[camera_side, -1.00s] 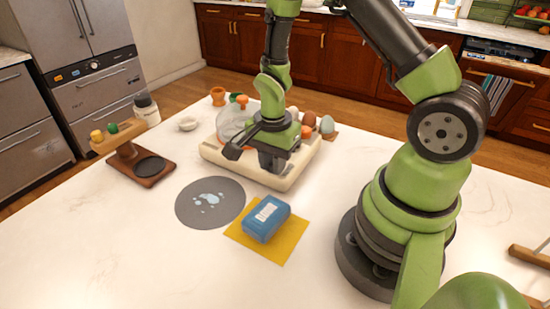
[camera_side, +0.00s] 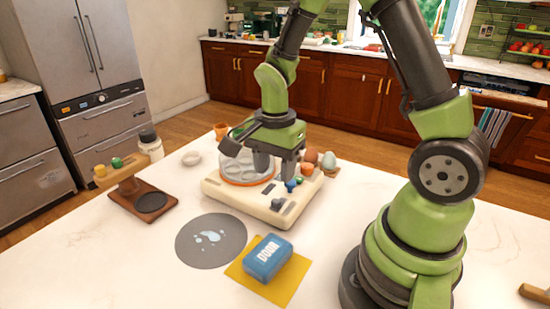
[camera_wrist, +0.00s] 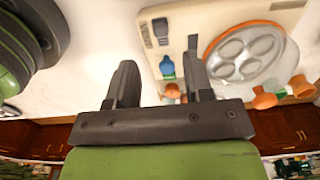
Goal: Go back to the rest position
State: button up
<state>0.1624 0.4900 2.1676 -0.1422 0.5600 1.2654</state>
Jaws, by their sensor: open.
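My gripper (camera_side: 275,165) is open and empty, raised above the cream dishwasher unit (camera_side: 228,199) in the side view. Its two fingers hang over the unit's right part and partly hide it. In the wrist view my gripper (camera_wrist: 158,80) has its fingers spread apart with nothing between them. The cream unit (camera_wrist: 180,20) shows there beyond the fingers, with its round clear basin with an orange rim (camera_wrist: 248,55). The basin (camera_side: 246,172) is partly behind my gripper in the side view.
A blue box (camera_side: 268,258) lies on a yellow cloth (camera_side: 283,289). A grey round mat (camera_side: 190,240) with a wet patch lies nearby. A wooden stand (camera_side: 128,205) is at the left. Egg-shaped things (camera_side: 328,161) stand behind the unit. The front left of the counter is clear.

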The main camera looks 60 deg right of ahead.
jog(key=shift+r, duration=1)
jog(key=s+a+r+n+t+y, duration=0.1)
jog(key=s+a+r+n+t, duration=0.2)
jog(key=s+r+n, duration=0.2)
jog(key=s+a+r+n+t+y, duration=0.1)
jog(key=s+a+r+n+t, duration=0.3)
jog(key=r+n, duration=0.5)
jog(key=shift+s+r, duration=0.95)
jog(key=shift+s, duration=0.15)
